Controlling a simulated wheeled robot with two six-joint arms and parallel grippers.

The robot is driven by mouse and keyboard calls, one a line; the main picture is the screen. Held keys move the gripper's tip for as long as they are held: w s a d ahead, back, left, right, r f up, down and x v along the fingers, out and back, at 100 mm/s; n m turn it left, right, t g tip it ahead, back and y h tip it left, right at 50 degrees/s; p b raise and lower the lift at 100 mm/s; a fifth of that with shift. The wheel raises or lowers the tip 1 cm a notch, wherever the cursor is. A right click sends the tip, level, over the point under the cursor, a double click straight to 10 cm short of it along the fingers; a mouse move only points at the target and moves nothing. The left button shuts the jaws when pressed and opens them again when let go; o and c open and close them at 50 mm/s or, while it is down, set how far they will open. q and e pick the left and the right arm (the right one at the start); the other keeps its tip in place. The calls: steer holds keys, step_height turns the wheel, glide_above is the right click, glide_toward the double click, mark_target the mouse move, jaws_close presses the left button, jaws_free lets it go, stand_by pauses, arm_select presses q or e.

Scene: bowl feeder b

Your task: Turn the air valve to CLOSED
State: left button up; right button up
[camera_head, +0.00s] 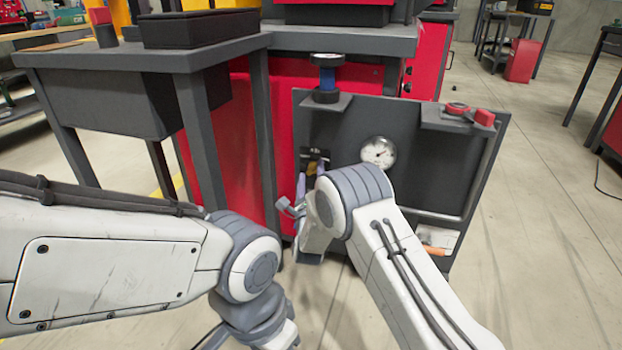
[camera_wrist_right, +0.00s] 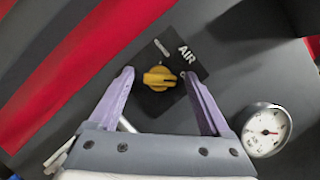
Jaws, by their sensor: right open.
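The air valve is a yellow knob (camera_wrist_right: 160,78) on a black plate (camera_wrist_right: 190,52) marked AIR, fixed to the dark grey panel. In the right wrist view the knob's bar lies roughly across the picture. The rest of the plate's lettering is partly hidden by a finger. My right gripper (camera_wrist_right: 158,88) is open, with its purple fingers apart on either side of the knob; I cannot tell whether they touch it. In the head view my right gripper (camera_head: 311,182) is in front of the panel, partly hidden by my own arm. My left gripper is out of view.
A round gauge (camera_head: 378,152) sits right of the valve; it also shows in the right wrist view (camera_wrist_right: 266,130). A blue and black filter unit (camera_head: 327,76) stands on a bracket above. Red parts (camera_head: 457,108) sit at the panel's upper right. A grey table (camera_head: 180,56) stands left.

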jaws_close()
steer(key=shift+r+n+g+y+p, duration=0.2)
steer(key=shift+n+g+y+p, duration=0.3)
steer(key=shift+n+p, duration=0.7)
steer(key=n+g+p, duration=0.1)
steer(key=n+p, duration=0.3)
steer(key=n+g+y+p, duration=0.1)
steer(key=n+g+p, duration=0.1)
steer(key=n+p, duration=0.3)
steer(key=shift+r, duration=0.2)
steer(key=n+g+p, duration=0.1)
steer(key=n+p, duration=0.2)
steer(key=shift+h, duration=0.3)
steer(key=shift+f+n+g+h+p, duration=0.1)
steer(key=shift+n+g+h+p, duration=0.55)
steer(key=shift+n+p, duration=0.6)
